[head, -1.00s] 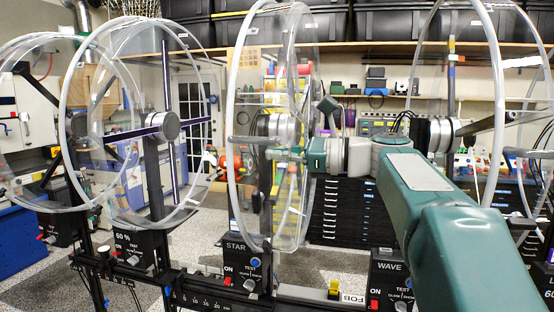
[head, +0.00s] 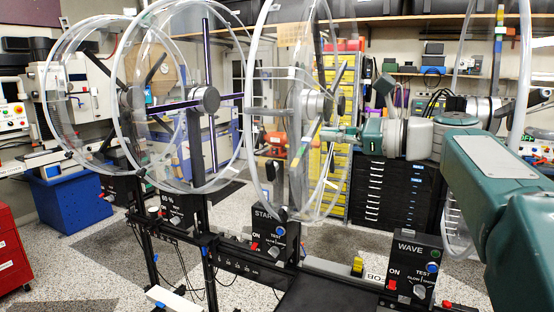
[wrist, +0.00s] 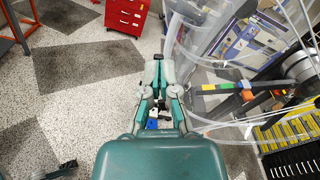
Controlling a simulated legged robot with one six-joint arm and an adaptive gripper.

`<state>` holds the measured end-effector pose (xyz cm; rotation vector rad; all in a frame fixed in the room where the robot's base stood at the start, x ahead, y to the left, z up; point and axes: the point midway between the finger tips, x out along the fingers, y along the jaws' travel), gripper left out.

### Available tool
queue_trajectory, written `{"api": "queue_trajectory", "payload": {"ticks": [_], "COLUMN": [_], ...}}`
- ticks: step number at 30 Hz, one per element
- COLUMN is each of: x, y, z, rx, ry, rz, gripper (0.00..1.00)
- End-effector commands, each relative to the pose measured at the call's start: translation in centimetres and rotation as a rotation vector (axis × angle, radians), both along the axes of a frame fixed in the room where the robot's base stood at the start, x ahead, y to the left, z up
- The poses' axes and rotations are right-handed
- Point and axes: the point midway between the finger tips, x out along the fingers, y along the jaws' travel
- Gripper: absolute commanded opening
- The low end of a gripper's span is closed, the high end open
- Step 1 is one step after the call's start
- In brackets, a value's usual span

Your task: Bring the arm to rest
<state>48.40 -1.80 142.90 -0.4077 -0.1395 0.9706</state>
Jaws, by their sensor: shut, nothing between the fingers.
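My teal and grey arm (head: 497,185) reaches in from the right edge of the head view. My gripper (head: 328,134) is at its far end, small and partly lost against the clear STAR wheel (head: 258,105). In the wrist view my gripper (wrist: 163,68) points away over the floor, with its fingers together and nothing held. Clear wheel rims (wrist: 172,45) show close to its right in that view. In the head view I cannot tell whether the gripper touches the STAR wheel.
Two more clear wheels (head: 120,110) stand at left. Black control boxes, STAR (head: 276,228) and WAVE (head: 413,268), sit on a dark rail. A red cabinet (head: 13,250) and blue bin (head: 75,195) stand on the speckled floor. Floor at left is open.

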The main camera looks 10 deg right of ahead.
Motion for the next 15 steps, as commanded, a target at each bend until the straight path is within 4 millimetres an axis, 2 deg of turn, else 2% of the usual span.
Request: {"api": "queue_trajectory", "payload": {"ticks": [2, 7, 11, 15], "x": [-1.1, -5.3, -9.4, -14.3], "y": [1.4, 4.2, 5.1, 5.3], "z": [-1.9, -9.4, -15.4, -21.3], "rx": [-0.110, -0.518, -0.853, -1.218], "ry": [-0.012, -0.083, -0.173, -0.310], "rz": [0.001, 0.051, 0.157, 0.337], "gripper": [0.00, 0.00, 0.00, 0.00]}}
